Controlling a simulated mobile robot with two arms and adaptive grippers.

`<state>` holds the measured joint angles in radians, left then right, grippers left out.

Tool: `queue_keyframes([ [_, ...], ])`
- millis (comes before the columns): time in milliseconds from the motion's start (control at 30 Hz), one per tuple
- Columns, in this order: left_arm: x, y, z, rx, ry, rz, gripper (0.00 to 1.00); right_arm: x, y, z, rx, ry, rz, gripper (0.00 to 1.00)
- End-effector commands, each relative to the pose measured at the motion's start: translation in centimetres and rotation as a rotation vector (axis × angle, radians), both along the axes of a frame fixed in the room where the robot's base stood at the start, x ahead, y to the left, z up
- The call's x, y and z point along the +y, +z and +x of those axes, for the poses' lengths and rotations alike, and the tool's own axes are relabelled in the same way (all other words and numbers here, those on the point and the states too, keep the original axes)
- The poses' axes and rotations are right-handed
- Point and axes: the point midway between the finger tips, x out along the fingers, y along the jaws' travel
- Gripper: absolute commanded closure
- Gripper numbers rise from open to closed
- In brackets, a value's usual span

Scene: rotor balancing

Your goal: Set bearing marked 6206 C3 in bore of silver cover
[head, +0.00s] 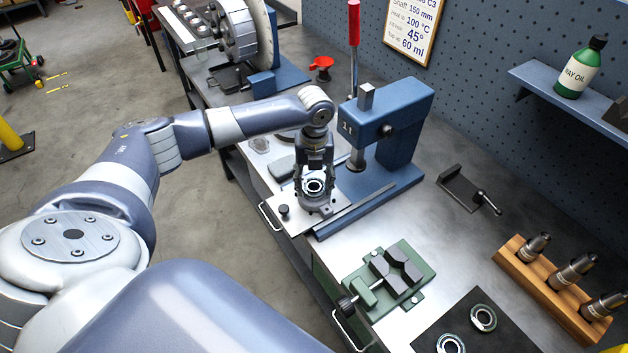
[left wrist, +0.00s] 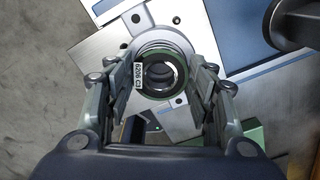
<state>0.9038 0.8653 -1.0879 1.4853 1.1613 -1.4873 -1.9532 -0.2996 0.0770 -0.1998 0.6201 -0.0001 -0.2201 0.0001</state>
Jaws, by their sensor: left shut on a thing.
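The bearing (left wrist: 163,75), a dark ring with a white 6206 C3 label, sits between the fingertips of my left gripper (left wrist: 160,84). The gripper is shut on it. In the head view the bearing (head: 314,186) shows as a ring under the wrist. The silver cover (left wrist: 163,46), a round flanged grey part, lies right below the bearing on the press plate. The bearing lines up roughly with the cover's middle and hides its bore. I cannot tell whether the bearing is in the bore or just above it. My right gripper is not in view.
A blue arbor press (head: 395,125) with a red-handled lever stands close right of my left gripper. A green vise (head: 390,277) is nearer. Two more bearings lie on a black mat (head: 445,322). A wooden rack (head: 545,290) holds several dark tools.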

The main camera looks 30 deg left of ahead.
Motion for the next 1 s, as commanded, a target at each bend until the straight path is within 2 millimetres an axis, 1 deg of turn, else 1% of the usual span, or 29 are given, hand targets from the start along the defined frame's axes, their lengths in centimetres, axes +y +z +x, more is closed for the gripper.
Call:
queue_keyframes([
  [233, -0.02, 0.09, 0.04, -0.001, 0.0, 0.0, 0.7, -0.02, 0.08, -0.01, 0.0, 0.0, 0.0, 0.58],
  [533, -0.04, 0.19, 0.05, -0.001, 0.0, -0.001, 0.7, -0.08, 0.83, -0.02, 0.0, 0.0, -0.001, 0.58],
  [1000, -0.02, 0.0, 0.05, -0.001, 0.0, 0.0, 0.7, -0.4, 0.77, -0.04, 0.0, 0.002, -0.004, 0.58],
])
